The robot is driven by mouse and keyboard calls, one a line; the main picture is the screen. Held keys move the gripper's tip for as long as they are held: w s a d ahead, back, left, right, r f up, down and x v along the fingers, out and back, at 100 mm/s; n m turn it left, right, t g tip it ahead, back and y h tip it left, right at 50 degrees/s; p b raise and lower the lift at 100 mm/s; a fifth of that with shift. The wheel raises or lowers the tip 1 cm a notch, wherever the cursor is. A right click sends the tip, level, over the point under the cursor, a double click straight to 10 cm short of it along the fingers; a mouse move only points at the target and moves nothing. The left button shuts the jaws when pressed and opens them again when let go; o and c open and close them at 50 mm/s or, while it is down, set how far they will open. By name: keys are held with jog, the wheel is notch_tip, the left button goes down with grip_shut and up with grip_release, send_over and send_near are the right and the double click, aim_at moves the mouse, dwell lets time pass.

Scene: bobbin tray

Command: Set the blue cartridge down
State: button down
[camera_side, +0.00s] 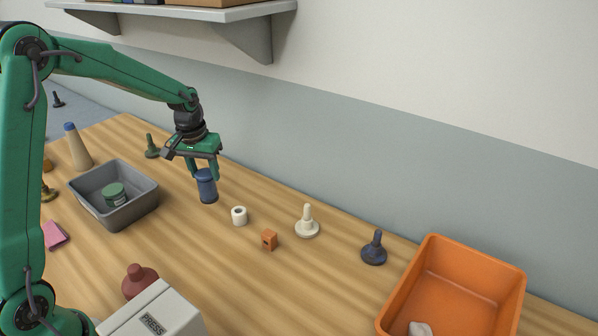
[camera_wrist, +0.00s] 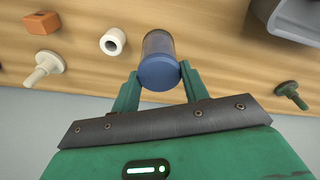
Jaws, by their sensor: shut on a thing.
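The blue cartridge (camera_side: 207,186) is a dark blue cylinder, held upright between the fingers of my gripper (camera_side: 204,172). In the side view it is over the wooden table, right of the grey bin; I cannot tell if its base touches the wood. In the wrist view the cartridge (camera_wrist: 159,66) shows its blue round top between the two green fingers of my gripper (camera_wrist: 160,78). The fingers are shut on its sides near the top.
A white roll (camera_side: 239,216), an orange block (camera_side: 269,240) and a cream peg (camera_side: 306,222) stand to the right. A grey bin (camera_side: 139,210) with a green spool stands left. An orange bin (camera_side: 400,290) is at the far right. Bare wood surrounds the cartridge.

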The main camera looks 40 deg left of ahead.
aim_at(204, 183)
jog(key=shift+w+a+f, duration=0.15)
jog(key=shift+a+f, duration=0.1)
jog(key=shift+a, duration=0.2)
jog(key=shift+w+a+f, duration=0.1)
jog(key=shift+a+f, duration=0.15)
jog(key=shift+a, duration=0.2)
jog(key=shift+f, duration=2.05)
jog(key=shift+f, duration=0.1)
jog(key=c, duration=0.7)
grip_release()
jog(key=shift+c, duration=0.2)
jog(key=r, duration=0.4)
jog(key=s+r, duration=0.1)
jog(key=r, duration=0.7)
jog(key=shift+s+d, duration=0.25)
jog(key=shift+d, duration=0.05)
jog(key=shift+r, duration=0.1)
